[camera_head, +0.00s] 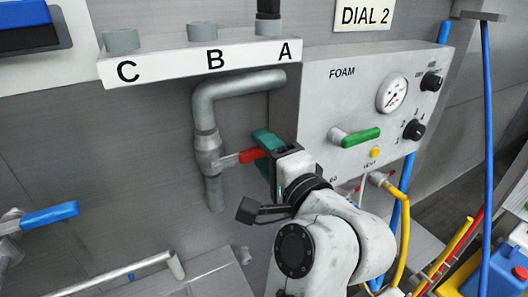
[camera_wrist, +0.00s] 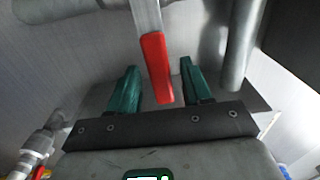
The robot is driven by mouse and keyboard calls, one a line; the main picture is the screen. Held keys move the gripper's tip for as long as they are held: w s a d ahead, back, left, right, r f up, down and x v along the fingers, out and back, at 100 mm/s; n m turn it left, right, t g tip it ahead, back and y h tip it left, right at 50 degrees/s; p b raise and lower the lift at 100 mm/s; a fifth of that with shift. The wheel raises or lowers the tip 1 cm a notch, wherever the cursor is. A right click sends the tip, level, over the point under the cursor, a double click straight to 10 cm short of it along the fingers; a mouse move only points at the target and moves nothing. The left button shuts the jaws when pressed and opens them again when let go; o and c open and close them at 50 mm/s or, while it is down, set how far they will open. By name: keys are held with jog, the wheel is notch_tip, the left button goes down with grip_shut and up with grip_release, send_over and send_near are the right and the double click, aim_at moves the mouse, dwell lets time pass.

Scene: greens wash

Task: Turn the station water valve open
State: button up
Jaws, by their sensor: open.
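A valve (camera_head: 207,152) with a red-gripped lever (camera_head: 253,155) sits on a bent grey pipe below the A, B, C shelf. The lever sticks out to the right, across the upright pipe. My gripper (camera_head: 266,145) has teal fingers and is at the lever's free end. In the wrist view the red lever grip (camera_wrist: 156,68) lies between the two spread fingers of my gripper (camera_wrist: 158,70), with gaps on both sides. The gripper is open. The frames show no label naming this valve as the station water valve.
A foam panel (camera_head: 345,95) with a green lever (camera_head: 361,138), gauge and knobs stands close right of my gripper. A blue lever (camera_head: 50,216) is at the left. A yellow hose (camera_head: 403,230) and blue hose (camera_head: 487,120) hang at right. A shelf (camera_head: 190,62) juts out above the pipe.

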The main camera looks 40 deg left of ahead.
jog(key=shift+w+a, duration=0.2)
jog(key=shift+a, duration=0.25)
grip_shut()
dwell(0.4)
